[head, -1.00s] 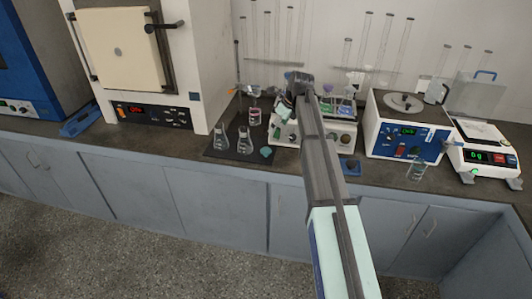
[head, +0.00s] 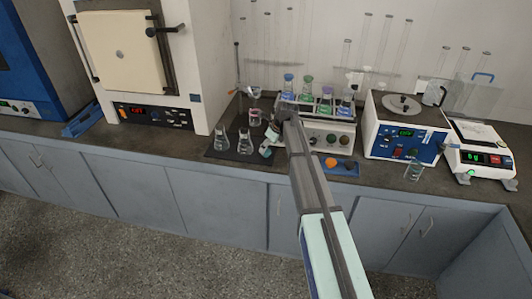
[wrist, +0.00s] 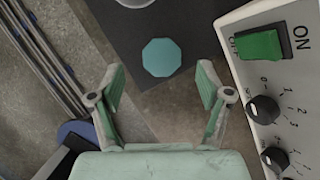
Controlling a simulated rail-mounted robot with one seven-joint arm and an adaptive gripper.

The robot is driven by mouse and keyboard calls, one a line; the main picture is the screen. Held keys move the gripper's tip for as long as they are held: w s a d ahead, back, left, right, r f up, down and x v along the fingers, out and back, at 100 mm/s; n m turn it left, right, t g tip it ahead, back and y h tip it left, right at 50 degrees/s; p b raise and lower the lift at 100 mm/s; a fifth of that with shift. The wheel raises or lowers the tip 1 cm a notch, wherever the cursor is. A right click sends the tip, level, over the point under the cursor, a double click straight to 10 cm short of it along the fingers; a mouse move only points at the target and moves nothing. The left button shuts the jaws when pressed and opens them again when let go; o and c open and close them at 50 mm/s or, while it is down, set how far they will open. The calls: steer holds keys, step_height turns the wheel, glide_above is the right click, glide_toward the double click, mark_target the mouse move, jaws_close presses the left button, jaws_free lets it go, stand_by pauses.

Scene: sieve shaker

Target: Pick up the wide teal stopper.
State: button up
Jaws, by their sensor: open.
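The wide teal stopper (wrist: 161,57) lies on the dark mat (wrist: 190,22), near its edge, in the wrist view. It looks like a flat, many-sided disc from above. My gripper (wrist: 160,88) is open, its two pale green fingers apart and empty. The stopper shows just beyond the gap between the fingertips, roughly centred, and nothing touches it. In the head view my gripper (head: 268,143) is low over the right front of the mat, and the stopper is hard to tell from the fingers there.
The shaker (head: 335,137) with stoppered flasks stands close on the right; its green switch (wrist: 259,45) shows beside my right finger. Two clear flasks (head: 244,143) stand left on the mat. A blue tray (head: 351,171) holds an orange stopper (head: 331,162) and a dark one.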

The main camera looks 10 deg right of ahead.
mark_target(266, 154)
steer(key=shift+p+x, duration=0.9)
steer(key=shift+x, duration=1.45)
steer(key=shift+d, duration=0.1)
steer(key=c, duration=1)
